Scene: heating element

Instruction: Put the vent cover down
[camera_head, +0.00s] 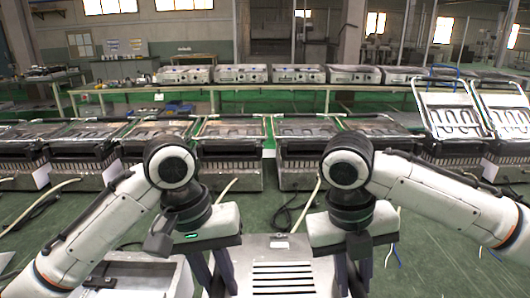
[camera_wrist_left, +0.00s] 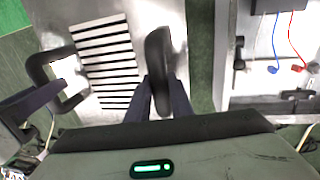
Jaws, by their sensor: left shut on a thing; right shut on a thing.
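The vent cover (camera_head: 283,271) is a pale metal panel with a row of dark slots, at the bottom centre of the head view. It also shows at the upper left of the left wrist view (camera_wrist_left: 114,65). My left gripper (camera_head: 222,280) is at its left side; in the left wrist view its fingers (camera_wrist_left: 160,98) are shut on a black handle (camera_wrist_left: 159,48) of the cover. My right gripper (camera_head: 350,280) is at the cover's right side, shut on the other black handle (camera_wrist_left: 45,72). What lies under the cover is hidden.
An open metal housing (camera_head: 135,275) is at the lower left; its interior with a red and a blue wire shows in the left wrist view (camera_wrist_left: 270,48). A row of heater units (camera_head: 230,150) stands ahead, with loose cables on the green floor (camera_head: 110,215).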

